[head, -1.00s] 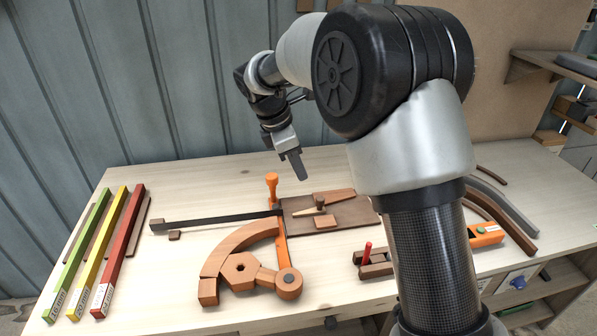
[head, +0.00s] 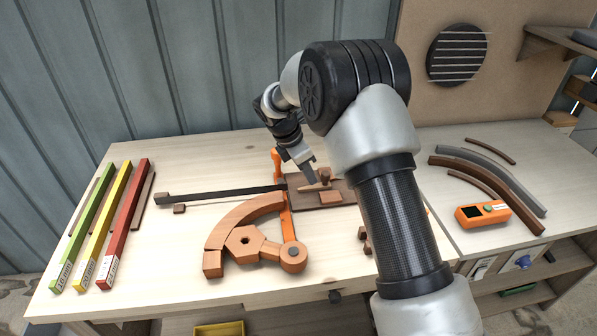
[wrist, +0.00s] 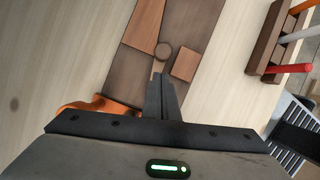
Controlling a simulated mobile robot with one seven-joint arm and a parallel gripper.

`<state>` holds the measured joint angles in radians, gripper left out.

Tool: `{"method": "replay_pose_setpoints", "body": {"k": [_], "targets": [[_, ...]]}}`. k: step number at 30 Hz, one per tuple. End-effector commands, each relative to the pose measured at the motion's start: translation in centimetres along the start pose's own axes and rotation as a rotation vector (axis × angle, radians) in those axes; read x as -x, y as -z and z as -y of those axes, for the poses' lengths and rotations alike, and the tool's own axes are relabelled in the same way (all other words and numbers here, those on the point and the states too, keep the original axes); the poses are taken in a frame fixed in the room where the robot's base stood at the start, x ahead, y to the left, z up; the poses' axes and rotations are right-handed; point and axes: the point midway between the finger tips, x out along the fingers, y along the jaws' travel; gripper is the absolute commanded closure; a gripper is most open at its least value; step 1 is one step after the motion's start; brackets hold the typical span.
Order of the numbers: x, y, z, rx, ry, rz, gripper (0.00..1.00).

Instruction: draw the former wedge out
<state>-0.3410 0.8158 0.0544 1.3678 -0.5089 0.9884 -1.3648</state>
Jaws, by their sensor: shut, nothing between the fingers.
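A dark brown board (head: 301,200) lies on the bench, bearing several wooden pieces. A narrow pale wedge-like piece (head: 311,187) lies on it; I take this for the former wedge. In the wrist view a bit of the pale piece (wrist: 157,68) shows just beyond my fingertips, beside a round peg (wrist: 162,50) and a square block (wrist: 185,64); the rest is hidden. A longer reddish tapered piece (wrist: 143,22) lies beyond the peg. My gripper (head: 312,178) is shut and empty, pointing down over the board by the pale piece. I cannot tell if it touches.
A curved wooden former (head: 238,225) and an orange clamp (head: 286,220) stand left of the board. A dark strip (head: 225,194) runs left. Green, yellow and red bars (head: 125,220) lie far left. A rack with a red-handled tool (wrist: 290,69) stands close at right.

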Motion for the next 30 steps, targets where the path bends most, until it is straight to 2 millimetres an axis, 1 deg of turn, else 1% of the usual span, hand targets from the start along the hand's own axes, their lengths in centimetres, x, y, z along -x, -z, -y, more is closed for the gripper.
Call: {"method": "replay_pose_setpoints", "body": {"k": [1,5,16,18,20,23,27,30], "targets": [[-0.2,-0.5,0.0,-0.002,0.001,0.000,1.00],[-0.5,-1.2,0.0,0.000,0.000,0.000,1.00],[-0.5,-1.4,0.0,0.000,0.000,-0.001,1.00],[-0.6,-1.9,0.0,-0.001,0.001,-0.001,1.00],[-0.8,-2.8,0.1,-0.004,0.001,-0.001,1.00],[-1.6,-5.1,0.3,-0.006,0.003,-0.001,1.00],[-3.2,-9.0,0.6,-0.006,0.003,0.000,1.00],[-4.2,-11.3,0.7,-0.005,0.002,0.000,1.00]]}}
